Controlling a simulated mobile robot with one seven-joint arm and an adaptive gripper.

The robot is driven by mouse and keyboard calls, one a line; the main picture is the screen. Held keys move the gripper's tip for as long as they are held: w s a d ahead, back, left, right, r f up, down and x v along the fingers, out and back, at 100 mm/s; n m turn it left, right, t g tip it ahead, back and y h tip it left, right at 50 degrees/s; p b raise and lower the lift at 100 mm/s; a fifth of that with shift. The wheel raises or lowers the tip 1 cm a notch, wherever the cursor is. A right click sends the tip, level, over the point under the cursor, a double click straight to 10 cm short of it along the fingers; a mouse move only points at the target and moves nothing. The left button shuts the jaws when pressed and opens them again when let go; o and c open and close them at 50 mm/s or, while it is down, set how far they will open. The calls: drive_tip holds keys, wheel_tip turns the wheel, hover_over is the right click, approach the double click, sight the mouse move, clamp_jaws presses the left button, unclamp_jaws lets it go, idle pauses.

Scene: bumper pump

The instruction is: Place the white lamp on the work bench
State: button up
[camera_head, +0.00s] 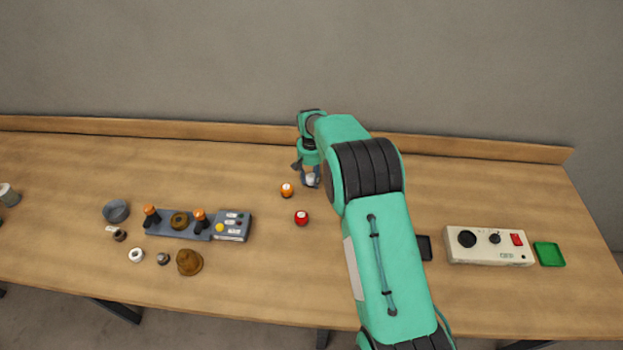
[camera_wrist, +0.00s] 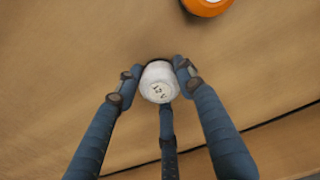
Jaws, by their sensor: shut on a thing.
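The white lamp (camera_wrist: 159,82) is a small round cap with dark marks on its top, seen in the wrist view between my fingers. My gripper (camera_wrist: 156,84) is shut on it, with fingers on both sides and one below in the picture. In the head view my gripper (camera_head: 308,181) points down at the back of the work bench (camera_head: 200,165), with a bit of the white lamp (camera_head: 310,178) showing. The lamp is at or close above the wood; I cannot tell whether it touches.
An orange lamp (camera_head: 287,190) and a red lamp (camera_head: 301,218) stand close by. A blue-grey device (camera_head: 185,226) with small parts around it is at left. A beige control box (camera_head: 488,246), a green tray (camera_head: 549,254) and a dark tray (camera_head: 425,248) are at right.

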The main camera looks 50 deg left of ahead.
sight(311, 176)
drive_tip(key=shift+f, duration=0.2)
drive_tip(key=o, duration=1.2)
drive_tip(key=shift+r, duration=0.15)
drive_tip(key=shift+r, duration=6)
